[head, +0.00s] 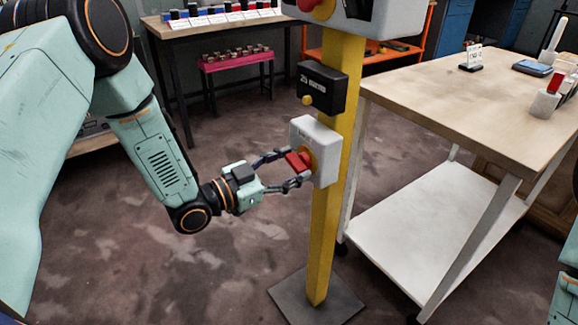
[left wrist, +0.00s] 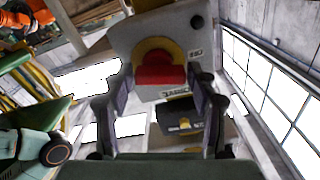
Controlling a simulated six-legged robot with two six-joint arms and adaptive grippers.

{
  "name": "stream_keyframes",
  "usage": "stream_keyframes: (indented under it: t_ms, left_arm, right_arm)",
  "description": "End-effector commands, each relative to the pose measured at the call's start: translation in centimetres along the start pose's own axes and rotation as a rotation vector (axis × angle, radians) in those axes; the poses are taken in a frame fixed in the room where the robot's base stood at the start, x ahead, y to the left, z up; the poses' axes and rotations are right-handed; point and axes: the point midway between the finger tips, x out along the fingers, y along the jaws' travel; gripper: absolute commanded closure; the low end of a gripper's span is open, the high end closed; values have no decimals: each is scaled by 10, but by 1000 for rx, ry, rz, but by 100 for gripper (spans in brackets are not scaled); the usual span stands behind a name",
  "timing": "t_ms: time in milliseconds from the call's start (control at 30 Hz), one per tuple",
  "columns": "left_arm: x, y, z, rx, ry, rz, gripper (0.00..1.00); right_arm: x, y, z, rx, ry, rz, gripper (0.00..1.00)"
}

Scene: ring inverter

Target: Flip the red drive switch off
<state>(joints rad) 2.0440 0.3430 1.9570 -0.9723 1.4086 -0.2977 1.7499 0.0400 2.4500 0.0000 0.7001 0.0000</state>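The red drive switch (head: 299,161) is a red handle on a round yellow base, on a light grey box (head: 323,145) fixed to a yellow post. My left gripper (head: 287,168) is at the front of this box, its fingers on either side of the red handle. In the left wrist view the red switch (left wrist: 160,75) lies between and just beyond the fingertips of the left gripper (left wrist: 160,92). The fingers are apart, with a gap beside the handle; contact is not clear. My right gripper is out of view.
The yellow post (head: 326,230) stands on a dark floor plate (head: 318,298). A black box with a yellow knob (head: 321,88) is above the switch box, and another grey box tops the post. A wooden-topped table (head: 460,110) stands close on the right. The floor left of the post is clear.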

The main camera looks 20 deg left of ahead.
Motion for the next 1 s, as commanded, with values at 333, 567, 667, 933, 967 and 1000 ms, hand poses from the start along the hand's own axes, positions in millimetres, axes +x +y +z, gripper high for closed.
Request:
stream_keyframes:
  t_ms: [333, 567, 667, 933, 967, 1000]
  left_arm:
    - [0, 0, 0, -1, 0, 0, 75]
    - [0, 0, 0, -33, -1, 1, 81]
    - [0, 0, -1, -106, -2, 1, 81]
    - [0, 0, 0, -266, -1, 0, 81]
    - [0, 0, 1, -273, -1, 0, 81]
    - [0, 0, 1, -279, -1, 0, 81]
  right_arm:
    - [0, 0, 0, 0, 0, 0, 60]
    - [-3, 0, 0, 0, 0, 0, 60]
    - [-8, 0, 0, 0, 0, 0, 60]
    - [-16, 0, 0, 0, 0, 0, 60]
    - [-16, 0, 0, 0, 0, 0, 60]
    - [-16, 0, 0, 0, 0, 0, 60]
